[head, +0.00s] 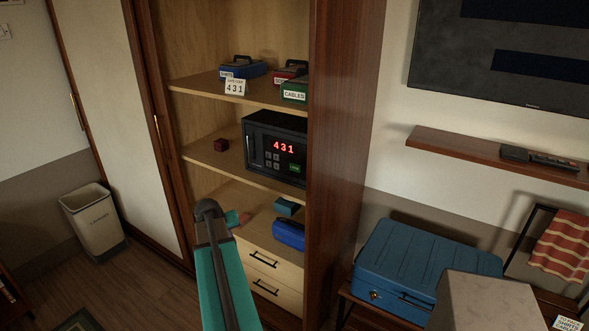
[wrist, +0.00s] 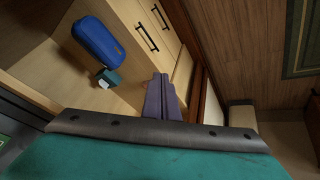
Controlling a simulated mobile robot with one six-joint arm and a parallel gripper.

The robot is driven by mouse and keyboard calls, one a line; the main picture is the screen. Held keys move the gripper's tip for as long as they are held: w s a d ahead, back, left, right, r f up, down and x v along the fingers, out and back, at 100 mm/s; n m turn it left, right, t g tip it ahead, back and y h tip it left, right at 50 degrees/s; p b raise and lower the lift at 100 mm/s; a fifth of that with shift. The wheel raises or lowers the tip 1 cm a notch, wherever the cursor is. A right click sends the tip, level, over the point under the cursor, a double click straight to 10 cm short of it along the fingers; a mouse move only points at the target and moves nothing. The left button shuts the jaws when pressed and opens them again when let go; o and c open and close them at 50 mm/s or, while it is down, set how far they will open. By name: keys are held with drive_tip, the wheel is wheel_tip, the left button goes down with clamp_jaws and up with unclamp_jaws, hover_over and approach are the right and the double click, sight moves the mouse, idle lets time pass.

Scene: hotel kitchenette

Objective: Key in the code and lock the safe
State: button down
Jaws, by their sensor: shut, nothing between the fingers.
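The black safe (head: 258,150) stands on the middle shelf of the open wardrobe. Its door looks closed, and its red display (head: 284,147) reads 431. Small grey keys and a green key (head: 295,168) sit below the display. A white card (head: 235,87) on the shelf above also shows 431. My gripper (wrist: 160,99) is shut and empty in the wrist view. In the head view my arm reaches toward the wardrobe below the safe, and the fingertips are hard to make out there. The gripper appears apart from the safe.
A blue pouch (head: 288,234) and a small teal box (head: 286,207) lie on the lower shelf above the drawers (head: 263,258). The wardrobe's right side panel (head: 345,130) stands beside the safe.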

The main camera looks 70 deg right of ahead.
sight(295, 168)
drive_tip(key=s+d+r+m+g+h, duration=0.1)
drive_tip(key=s+d+r+m+h, duration=0.2)
drive_tip(key=s+d+r, duration=1)
wheel_tip(295, 168, up, 4)
drive_tip(key=shift+s+d+r+p, duration=0.1)
drive_tip(key=shift+s+d+p, duration=0.2)
drive_tip(key=shift+d, duration=0.5)
drive_tip(key=shift+d, duration=0.15)
drive_tip(key=s+d, duration=0.2)
drive_tip(key=d, duration=0.6)
drive_tip(key=shift+s+d, duration=0.3)
drive_tip(key=shift+d, duration=0.55)
idle(2.1)
drive_tip(key=shift+a, duration=0.2)
drive_tip(key=shift+w+a, duration=0.25)
drive_tip(key=shift+a, duration=0.35)
